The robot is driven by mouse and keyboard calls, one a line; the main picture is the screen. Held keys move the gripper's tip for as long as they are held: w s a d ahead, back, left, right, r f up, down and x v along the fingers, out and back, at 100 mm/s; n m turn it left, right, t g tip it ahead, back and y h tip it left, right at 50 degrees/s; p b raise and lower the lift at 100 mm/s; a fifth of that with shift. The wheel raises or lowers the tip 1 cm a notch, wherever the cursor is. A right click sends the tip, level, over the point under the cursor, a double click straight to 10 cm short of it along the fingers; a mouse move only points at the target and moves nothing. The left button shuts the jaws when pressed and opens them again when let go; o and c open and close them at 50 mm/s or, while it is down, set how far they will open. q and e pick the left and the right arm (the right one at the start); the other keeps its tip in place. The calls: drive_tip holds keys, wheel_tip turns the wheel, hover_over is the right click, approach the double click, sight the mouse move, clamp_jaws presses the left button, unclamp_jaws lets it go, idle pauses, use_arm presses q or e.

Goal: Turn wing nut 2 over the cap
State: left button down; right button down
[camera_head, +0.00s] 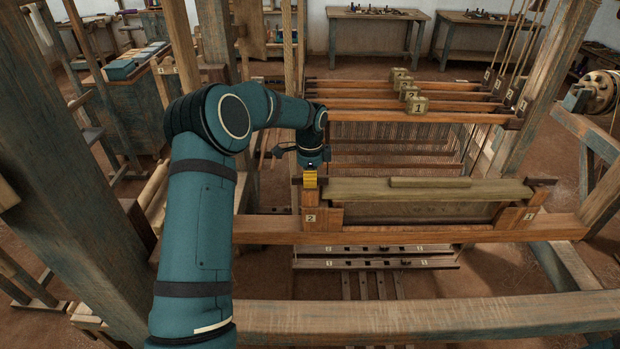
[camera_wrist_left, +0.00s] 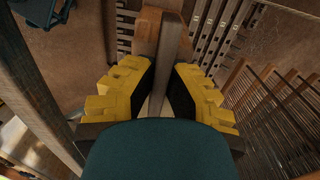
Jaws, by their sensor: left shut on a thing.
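The cap (camera_head: 440,192) is a long greenish wooden bar lying across the beater, above the wooden blocks labelled 2 (camera_head: 311,218) and 1 (camera_head: 529,216). My left gripper (camera_head: 310,181) is at the cap's left end, above block 2, its yellow fingers pointing down. In the left wrist view the yellow fingers with dark pads (camera_wrist_left: 162,92) close in from both sides at a narrow grey piece (camera_wrist_left: 170,50) over brown wood. Wing nut 2 is mostly hidden between the fingers; its turn angle cannot be told. My right gripper is out of view.
A dark wing nut (camera_head: 541,181) shows at the cap's right end. Shafts with numbered blocks (camera_head: 418,105) hang behind the beater. A thick wooden beam (camera_head: 430,318) crosses in front, and an upright post (camera_head: 290,60) stands behind my left arm.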

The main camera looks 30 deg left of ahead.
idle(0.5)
use_arm(q)
drive_tip(key=c, duration=1)
unclamp_jaws()
wheel_tip(320, 180, up, 12)
drive_tip(key=shift+f, duration=0.15)
